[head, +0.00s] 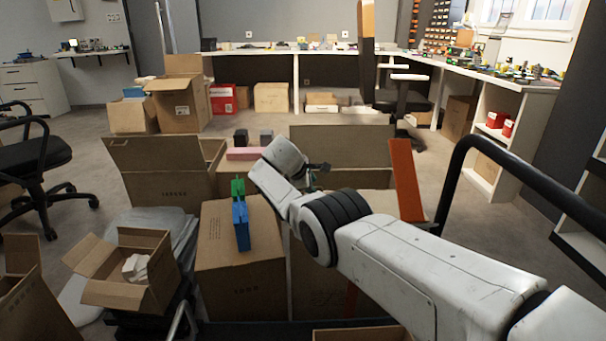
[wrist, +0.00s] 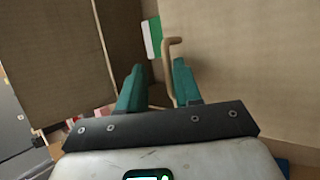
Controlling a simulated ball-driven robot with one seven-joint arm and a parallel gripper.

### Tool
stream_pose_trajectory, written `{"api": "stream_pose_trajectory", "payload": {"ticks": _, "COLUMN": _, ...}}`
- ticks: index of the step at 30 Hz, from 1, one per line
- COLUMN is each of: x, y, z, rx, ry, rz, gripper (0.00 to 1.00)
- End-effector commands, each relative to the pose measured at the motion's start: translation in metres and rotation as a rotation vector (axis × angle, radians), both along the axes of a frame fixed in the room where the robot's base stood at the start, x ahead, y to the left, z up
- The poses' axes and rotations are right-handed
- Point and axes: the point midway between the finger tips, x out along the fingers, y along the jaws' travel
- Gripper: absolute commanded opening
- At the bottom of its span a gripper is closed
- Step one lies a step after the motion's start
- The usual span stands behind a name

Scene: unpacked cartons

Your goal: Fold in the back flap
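A brown carton stands behind my arm in the head view, with its back flap (head: 345,146) raised. My arm hides much of this carton. My gripper (head: 316,174) is just in front of that flap, low over the carton. In the wrist view my gripper (wrist: 158,85) has its two teal fingers apart. A thin tan hooked piece (wrist: 172,62) shows between the fingers; I cannot tell whether it touches them. A broad cardboard face (wrist: 250,65) fills the right of the wrist view, and another cardboard panel (wrist: 55,60) is at the left.
A closed carton (head: 240,265) with blue (head: 241,225) and green (head: 237,188) pieces on it is left of my arm. An open carton (head: 170,185) stands behind it. An orange board (head: 405,180) rises to the right. A small open carton (head: 125,270) is front left.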

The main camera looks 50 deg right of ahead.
Motion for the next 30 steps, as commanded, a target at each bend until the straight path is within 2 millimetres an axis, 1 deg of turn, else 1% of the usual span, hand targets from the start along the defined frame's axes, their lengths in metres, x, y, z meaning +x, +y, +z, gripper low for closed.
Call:
{"api": "stream_pose_trajectory", "payload": {"ticks": 1, "x": 0.000, "y": 0.002, "z": 0.008, "rx": 0.000, "ry": 0.000, "rz": 0.000, "gripper": 0.34}}
{"api": "stream_pose_trajectory", "payload": {"ticks": 8, "x": 0.000, "y": 0.018, "z": 0.027, "rx": -0.001, "ry": -0.002, "rz": 0.002, "gripper": 0.34}}
{"api": "stream_pose_trajectory", "payload": {"ticks": 15, "x": 0.000, "y": 0.043, "z": 0.056, "rx": -0.002, "ry": -0.004, "rz": 0.002, "gripper": 0.34}}
{"api": "stream_pose_trajectory", "payload": {"ticks": 19, "x": -0.001, "y": 0.056, "z": 0.069, "rx": -0.002, "ry": -0.004, "rz": 0.002, "gripper": 0.34}}
{"api": "stream_pose_trajectory", "payload": {"ticks": 24, "x": -0.002, "y": 0.065, "z": 0.078, "rx": -0.003, "ry": -0.003, "rz": 0.001, "gripper": 0.34}}
{"api": "stream_pose_trajectory", "payload": {"ticks": 30, "x": -0.002, "y": 0.068, "z": 0.080, "rx": -0.003, "ry": -0.003, "rz": 0.001, "gripper": 0.34}}
